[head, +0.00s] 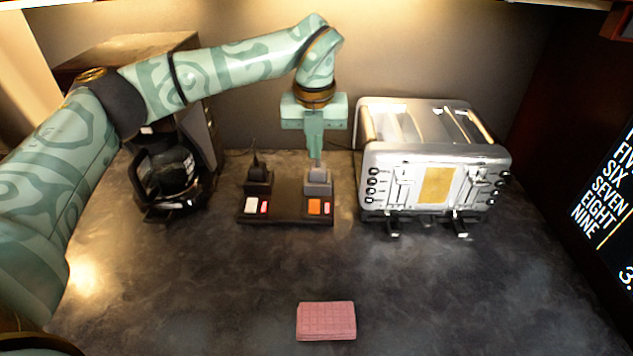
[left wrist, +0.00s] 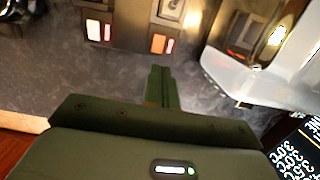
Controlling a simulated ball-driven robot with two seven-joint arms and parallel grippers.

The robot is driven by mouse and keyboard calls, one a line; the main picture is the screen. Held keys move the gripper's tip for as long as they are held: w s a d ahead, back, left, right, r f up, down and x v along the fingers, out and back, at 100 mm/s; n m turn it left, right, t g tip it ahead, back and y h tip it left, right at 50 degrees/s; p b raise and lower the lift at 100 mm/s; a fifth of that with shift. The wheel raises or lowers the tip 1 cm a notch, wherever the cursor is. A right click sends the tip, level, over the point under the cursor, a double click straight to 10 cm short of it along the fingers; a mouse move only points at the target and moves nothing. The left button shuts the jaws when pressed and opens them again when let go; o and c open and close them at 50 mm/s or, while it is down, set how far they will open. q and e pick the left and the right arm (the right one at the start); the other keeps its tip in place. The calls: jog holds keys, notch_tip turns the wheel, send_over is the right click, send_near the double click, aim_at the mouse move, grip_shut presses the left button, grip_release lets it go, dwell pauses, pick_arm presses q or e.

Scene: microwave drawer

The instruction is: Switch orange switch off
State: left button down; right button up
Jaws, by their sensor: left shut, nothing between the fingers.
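The orange switch (head: 314,207) sits on the right half of a dark power strip (head: 285,220), below a grey plug. A small red light shows beside it. The orange switch also shows in the left wrist view (left wrist: 158,43). A white switch (head: 251,205), also with a red light beside it, sits on the left half. My left gripper (head: 317,162) points down with its fingers shut and empty, above and behind the orange switch near the grey plug (head: 318,184). Whether it touches the plug cannot be told. My right gripper is not in view.
A silver toaster (head: 432,162) stands right of the strip, close to my left gripper. A dark coffee maker (head: 172,170) stands to the left. A pink cloth (head: 326,321) lies at the front. The counter between strip and cloth is clear.

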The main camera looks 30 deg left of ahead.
aim_at(315, 203)
pick_arm(q)
jog(key=f+b, duration=0.1)
jog(key=f, duration=0.3)
jog(key=w+f+b, duration=0.1)
jog(key=f, duration=0.4)
jog(key=f+b, duration=0.1)
jog(key=f, duration=0.4)
jog(key=shift+w+a, duration=0.25)
jog(key=shift+a, duration=0.1)
jog(key=shift+r, duration=0.1)
jog(key=shift+g, duration=0.3)
jog(key=shift+a+f, duration=0.1)
jog(key=shift+f, duration=0.3)
jog(key=shift+s, duration=0.1)
